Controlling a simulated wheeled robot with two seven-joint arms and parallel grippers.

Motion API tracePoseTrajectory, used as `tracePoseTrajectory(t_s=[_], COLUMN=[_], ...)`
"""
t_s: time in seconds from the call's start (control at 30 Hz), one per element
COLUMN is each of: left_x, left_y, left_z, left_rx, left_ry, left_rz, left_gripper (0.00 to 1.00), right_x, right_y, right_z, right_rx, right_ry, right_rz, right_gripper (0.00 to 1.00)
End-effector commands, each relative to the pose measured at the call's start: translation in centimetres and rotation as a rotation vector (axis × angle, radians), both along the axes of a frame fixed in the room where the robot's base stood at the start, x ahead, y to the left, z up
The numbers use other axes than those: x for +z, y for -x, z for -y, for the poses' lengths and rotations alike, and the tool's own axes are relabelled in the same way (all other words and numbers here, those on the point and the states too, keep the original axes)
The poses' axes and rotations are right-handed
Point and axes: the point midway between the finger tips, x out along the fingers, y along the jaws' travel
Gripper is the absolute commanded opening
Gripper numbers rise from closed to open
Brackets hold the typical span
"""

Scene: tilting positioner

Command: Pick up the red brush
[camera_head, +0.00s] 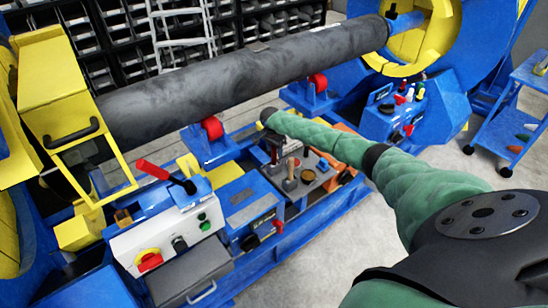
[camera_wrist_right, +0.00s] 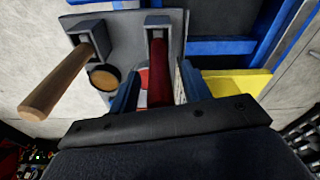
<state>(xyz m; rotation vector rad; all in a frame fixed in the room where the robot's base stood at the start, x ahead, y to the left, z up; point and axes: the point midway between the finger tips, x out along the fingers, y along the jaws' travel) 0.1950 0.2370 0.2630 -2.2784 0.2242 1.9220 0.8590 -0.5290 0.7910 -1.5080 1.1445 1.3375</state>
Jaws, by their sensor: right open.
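The red brush (camera_wrist_right: 159,78) shows in the right wrist view as a red handle set in a dark holder on a grey board. My right gripper (camera_wrist_right: 156,92) is open, with one blue finger on each side of the red handle. I cannot tell whether either finger touches it. In the head view my green right arm reaches down to the tool tray, and the gripper there is small and partly hidden. I cannot clearly make out the brush in that view. My left gripper is not in view.
A wooden-handled tool (camera_wrist_right: 55,82) sits in a holder left of the brush, near a round tin (camera_wrist_right: 104,77). A control box (camera_head: 165,238) with a red lever stands left of the tray. A long dark pipe (camera_head: 240,82) lies behind on red rollers.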

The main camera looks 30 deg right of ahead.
Motion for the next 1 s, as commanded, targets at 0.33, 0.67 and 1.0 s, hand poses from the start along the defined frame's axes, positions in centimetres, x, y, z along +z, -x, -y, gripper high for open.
tracePoseTrajectory(t_s=[0.33, 0.67, 1.0], left_x=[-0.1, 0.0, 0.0], left_y=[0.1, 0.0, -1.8], left_z=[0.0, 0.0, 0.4], left_rx=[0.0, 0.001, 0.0], left_ry=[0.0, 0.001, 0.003], left_rz=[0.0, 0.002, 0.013], left_gripper=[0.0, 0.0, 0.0], right_x=[-0.2, -0.2, 2.0], right_y=[0.0, 0.0, -0.1], right_z=[0.0, 0.0, 0.0], right_rx=[0.001, 0.001, 0.003], right_ry=[0.0, 0.0, -0.001], right_rz=[0.001, 0.001, 0.005], right_gripper=[0.34, 0.0, 0.0])
